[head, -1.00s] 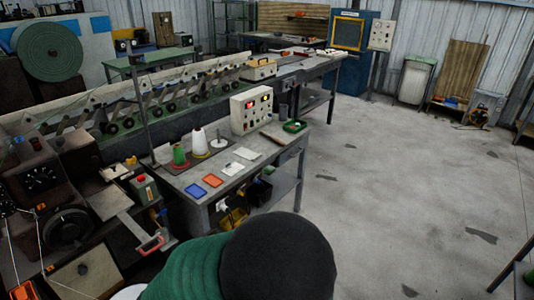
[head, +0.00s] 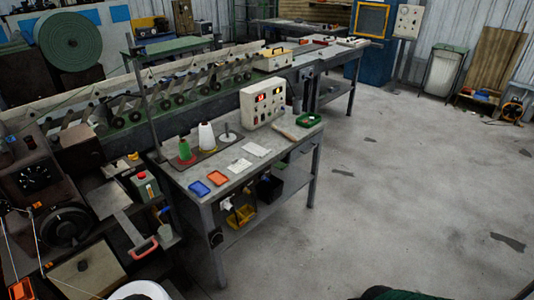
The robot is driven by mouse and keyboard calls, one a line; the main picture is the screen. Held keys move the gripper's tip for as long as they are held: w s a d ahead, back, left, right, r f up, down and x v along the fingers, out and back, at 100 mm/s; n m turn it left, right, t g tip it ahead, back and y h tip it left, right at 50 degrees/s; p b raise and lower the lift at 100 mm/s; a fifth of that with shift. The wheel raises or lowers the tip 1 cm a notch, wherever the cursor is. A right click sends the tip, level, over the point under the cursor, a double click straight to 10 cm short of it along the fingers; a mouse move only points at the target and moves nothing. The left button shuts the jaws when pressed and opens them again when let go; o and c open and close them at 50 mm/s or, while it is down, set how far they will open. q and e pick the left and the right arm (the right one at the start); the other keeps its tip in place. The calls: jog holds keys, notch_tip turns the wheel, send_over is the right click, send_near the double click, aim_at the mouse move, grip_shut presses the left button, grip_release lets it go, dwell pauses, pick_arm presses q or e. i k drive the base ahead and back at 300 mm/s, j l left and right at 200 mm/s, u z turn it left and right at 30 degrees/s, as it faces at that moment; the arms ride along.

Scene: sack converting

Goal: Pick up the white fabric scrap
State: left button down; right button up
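I cannot tell for certain which thing is the white fabric scrap. A small crumpled white piece (head: 226,202) shows under the near workbench's top, by the yellow bin, and may be it. Two flat white sheets, one nearer (head: 239,165) and one farther (head: 257,149), lie on the workbench (head: 222,181) and look like paper or cloth. Neither of my grippers is in view.
A yellow bin (head: 241,216) is below. Dark green clothing (head: 405,294) shows at the bottom edge. Open floor (head: 400,200) lies right.

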aim_at(251, 148)
jog(key=i+l, duration=0.15)
jog(key=i, duration=0.3)
jog(key=i+l, duration=0.15)
jog(key=i, duration=0.35)
jog(key=i+l, duration=0.1)
jog(key=i, duration=0.35)
jog(key=i+l+u, duration=0.1)
jog(key=i+u, duration=0.15)
jog(key=u, duration=0.2)
jog(key=i+l+u, duration=0.25)
jog(key=u, duration=0.2)
jog(key=i+l+u, duration=0.2)
jog(key=u, duration=0.25)
jog(key=l, duration=0.1)
